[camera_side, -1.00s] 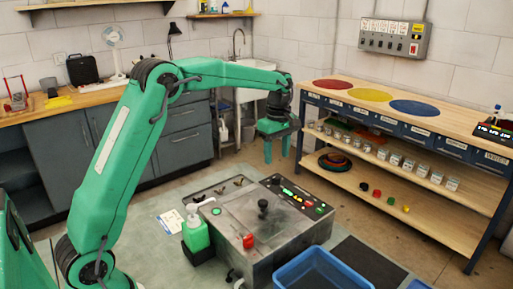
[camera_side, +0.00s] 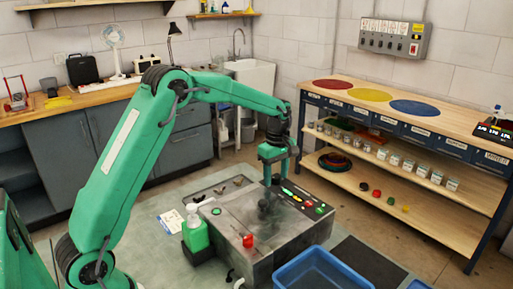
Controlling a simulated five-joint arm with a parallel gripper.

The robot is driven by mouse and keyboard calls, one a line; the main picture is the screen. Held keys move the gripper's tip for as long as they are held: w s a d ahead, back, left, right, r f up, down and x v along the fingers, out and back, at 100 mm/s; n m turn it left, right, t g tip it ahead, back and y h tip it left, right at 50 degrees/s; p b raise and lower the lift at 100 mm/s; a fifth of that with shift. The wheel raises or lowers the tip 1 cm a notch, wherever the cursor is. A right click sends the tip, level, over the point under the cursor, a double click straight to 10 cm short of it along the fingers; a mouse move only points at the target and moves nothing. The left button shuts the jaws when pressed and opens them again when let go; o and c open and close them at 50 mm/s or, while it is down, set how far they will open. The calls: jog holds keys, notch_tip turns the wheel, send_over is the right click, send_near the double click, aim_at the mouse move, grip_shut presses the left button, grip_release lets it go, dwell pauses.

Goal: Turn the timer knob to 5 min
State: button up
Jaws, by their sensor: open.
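The grey metal drum machine (camera_side: 235,225) stands on the bench, with a dark control panel (camera_side: 305,200) of small coloured lights and buttons at its back right. A black knob (camera_side: 264,207) stands on its lid and a red knob (camera_side: 248,241) sits at its front edge. I cannot tell which part is the timer knob, and no dial marks are readable. My gripper (camera_side: 282,180) is open, its fingers pointing down. In the picture it is above and behind the lid knob, by the panel's back left end, partly covering the panel. No contact is visible.
A white card (camera_side: 170,222) lies to the left. A wooden shelf bench (camera_side: 440,115) stands behind on the right.

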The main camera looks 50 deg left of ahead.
jog(key=shift+c, duration=0.4)
jog(key=c, duration=0.9)
